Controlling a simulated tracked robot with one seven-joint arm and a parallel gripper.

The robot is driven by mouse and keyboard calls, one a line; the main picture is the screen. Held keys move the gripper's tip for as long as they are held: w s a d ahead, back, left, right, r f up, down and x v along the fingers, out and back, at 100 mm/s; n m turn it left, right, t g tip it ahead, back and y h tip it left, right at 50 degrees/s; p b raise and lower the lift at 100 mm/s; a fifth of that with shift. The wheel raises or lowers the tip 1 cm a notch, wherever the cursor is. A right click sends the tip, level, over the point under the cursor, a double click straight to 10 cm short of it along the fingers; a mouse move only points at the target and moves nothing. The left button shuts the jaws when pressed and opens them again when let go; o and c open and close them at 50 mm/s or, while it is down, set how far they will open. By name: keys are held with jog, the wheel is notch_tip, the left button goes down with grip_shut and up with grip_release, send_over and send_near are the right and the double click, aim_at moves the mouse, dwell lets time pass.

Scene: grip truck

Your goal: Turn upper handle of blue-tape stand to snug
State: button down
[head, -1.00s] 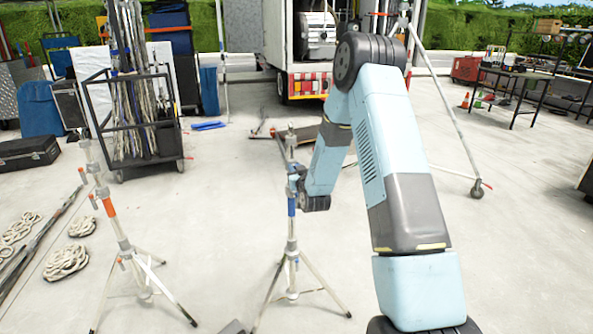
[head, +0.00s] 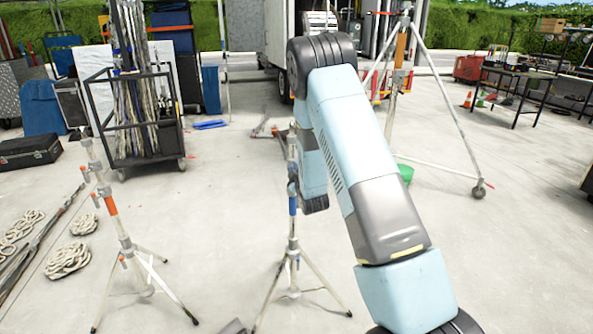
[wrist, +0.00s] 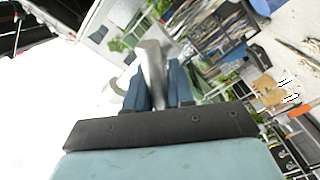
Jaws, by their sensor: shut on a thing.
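The blue-tape stand (head: 293,240) stands upright on its tripod legs, left of my arm in the head view. Its blue tape band (head: 292,204) shows at mid height. My forearm reaches down beside the upper part of its column and hides part of it. In the wrist view, the two dark blue fingers of my gripper (wrist: 158,82) are shut on a grey metal piece, apparently the upper handle (wrist: 153,62), which lies between them. The handle cannot be made out clearly in the head view.
An orange-taped stand (head: 118,220) stands to the left, with coiled ropes (head: 68,260) beyond it. A pole cart (head: 133,120) is behind. A tall stand (head: 455,105) and a green bucket (head: 405,172) are at right. Open concrete lies between.

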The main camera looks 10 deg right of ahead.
jog(key=shift+s+a+f+n, duration=0.1)
jog(key=shift+f+n, duration=0.1)
jog(key=shift+n, duration=0.95)
jog(key=shift+w+a+f+n, duration=0.1)
jog(key=shift+a+f+n, duration=0.05)
jog(key=shift+n, duration=1.05)
jog(key=shift+s+a+f+n, duration=0.1)
jog(key=shift+f+n, duration=0.1)
jog(key=shift+n, duration=0.95)
jog(key=c, duration=1.3)
grip_release()
jog(key=shift+o, duration=1.2)
jog(key=shift+d, duration=0.1)
jog(key=s, duration=1.3)
jog(key=shift+s+d, duration=0.35)
jog(key=shift+d, duration=0.05)
